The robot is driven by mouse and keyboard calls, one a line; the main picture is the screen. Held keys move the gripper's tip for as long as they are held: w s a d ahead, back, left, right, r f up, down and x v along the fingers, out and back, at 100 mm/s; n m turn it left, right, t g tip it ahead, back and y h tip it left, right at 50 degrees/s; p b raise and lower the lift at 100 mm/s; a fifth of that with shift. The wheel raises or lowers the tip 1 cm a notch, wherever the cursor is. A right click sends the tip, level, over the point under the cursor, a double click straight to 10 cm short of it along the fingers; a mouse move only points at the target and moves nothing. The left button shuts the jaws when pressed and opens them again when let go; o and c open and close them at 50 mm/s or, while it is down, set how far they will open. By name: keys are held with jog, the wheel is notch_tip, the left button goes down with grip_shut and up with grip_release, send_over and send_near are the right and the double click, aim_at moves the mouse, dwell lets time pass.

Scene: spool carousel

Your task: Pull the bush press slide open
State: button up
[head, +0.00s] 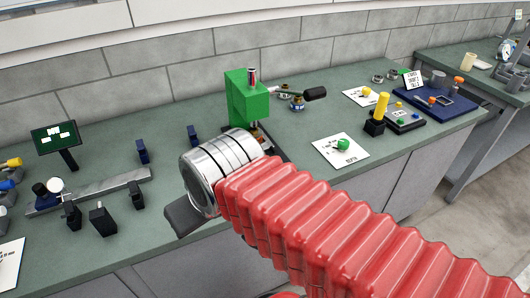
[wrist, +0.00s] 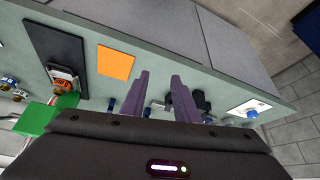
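The green bush press (head: 245,98) stands on the bench in the head view, with a lever ending in a black knob (head: 316,93). My arm hides most of its base there. In the wrist view the green press body (wrist: 38,118) is at the lower left. Beside it a dark slide plate (wrist: 58,38) lies on the bench, with an orange and metal part (wrist: 62,85) at its press end. My gripper (wrist: 161,76) is open and empty, its two purple fingers apart, to the right of the plate. In the head view its dark end shows only partly.
An orange square (wrist: 116,63) lies between the plate and my fingers in the wrist view. A rail fixture with a gauge (head: 90,190) and a small screen (head: 56,138) are at left. A white card with a green knob (head: 341,148) and a yellow-handled joystick (head: 378,112) are at right.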

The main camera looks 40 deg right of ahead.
jog(key=w+d+m+g, duration=0.1)
jog(key=w+d+m, duration=0.3)
jog(key=d+m, duration=0.3)
jog(key=w+d+m+g, duration=0.1)
jog(key=w+d+m, duration=0.4)
jog(key=d, duration=0.9)
jog(key=w+d+m+g, duration=0.1)
jog(key=w+d+m, duration=0.4)
jog(key=d+m, duration=0.3)
jog(key=shift+d+r+m+g+h, duration=0.3)
jog(key=shift+d+r+m, duration=0.1)
jog(key=shift+d, duration=0.75)
jog(key=shift+w+f, duration=0.1)
jog(key=f, duration=0.4)
jog(key=w+f, duration=0.1)
jog(key=f, duration=0.4)
jog(key=w+f, duration=0.1)
jog(key=f, duration=0.3)
jog(key=shift+w+d+f, duration=0.15)
jog(key=shift+d+f, duration=0.1)
jog(key=shift+d, duration=0.05)
grip_shut()
jog(key=shift+r, duration=0.1)
